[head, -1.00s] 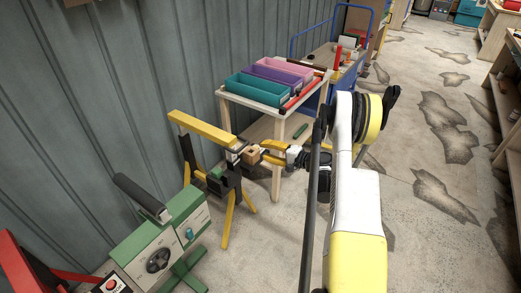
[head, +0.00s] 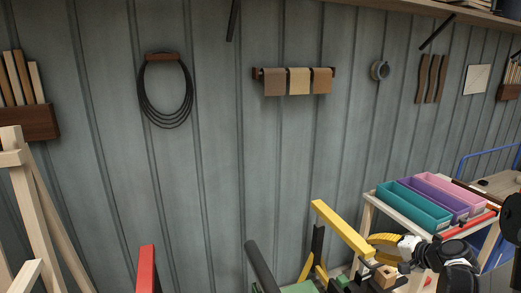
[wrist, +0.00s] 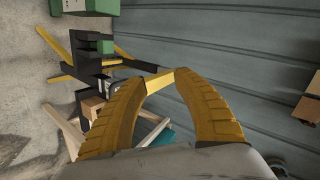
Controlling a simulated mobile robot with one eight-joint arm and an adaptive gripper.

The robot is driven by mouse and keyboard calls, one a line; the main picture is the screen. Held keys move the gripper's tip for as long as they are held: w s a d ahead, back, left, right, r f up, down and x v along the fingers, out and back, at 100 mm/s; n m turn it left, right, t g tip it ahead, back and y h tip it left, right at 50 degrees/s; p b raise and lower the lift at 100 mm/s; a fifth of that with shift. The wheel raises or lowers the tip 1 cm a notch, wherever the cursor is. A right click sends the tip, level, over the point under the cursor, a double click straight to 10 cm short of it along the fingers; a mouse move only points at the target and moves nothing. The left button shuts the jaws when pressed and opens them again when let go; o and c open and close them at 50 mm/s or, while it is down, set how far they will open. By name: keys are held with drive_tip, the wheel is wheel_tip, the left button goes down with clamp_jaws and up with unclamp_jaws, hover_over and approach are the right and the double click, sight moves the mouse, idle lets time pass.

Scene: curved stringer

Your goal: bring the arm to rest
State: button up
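My gripper (head: 378,240) is at the lower right in the head view, close beside the yellow-topped stand (head: 340,225). In the wrist view its two curved yellow fingers (wrist: 160,78) stand apart with nothing visibly held between them. Part of the stand's yellow beam shows beyond the fingertips; I cannot tell how close it is. A small wooden block with a hole (head: 385,275) sits low by the stand, below my gripper. It also seems to show in the wrist view (wrist: 92,107), left of the fingers.
A wooden table (head: 368,212) with teal (head: 412,207), purple and pink bins stands to the right. A green machine (head: 298,288) is at the bottom edge. A wooden frame (head: 35,200) is at the left. The ribbed wall carries a cable coil (head: 165,95) and sanding sheets.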

drive_tip(key=s+a+r+n+g+h, duration=0.1)
drive_tip(key=s+a+r+n+g, duration=0.1)
drive_tip(key=s+a+r, duration=0.4)
drive_tip(key=s+a+r+n+g+h, duration=0.1)
drive_tip(key=s+a+r+n, duration=0.25)
drive_tip(key=s+a, duration=0.4)
drive_tip(key=s+a+n+h, duration=0.1)
drive_tip(key=s+a+n, duration=0.1)
drive_tip(key=s, duration=0.6)
drive_tip(key=s+a+n+h, duration=0.2)
drive_tip(key=s, duration=0.6)
drive_tip(key=shift+a+r, duration=0.15)
drive_tip(key=shift+a, duration=0.1)
drive_tip(key=shift+n, duration=0.25)
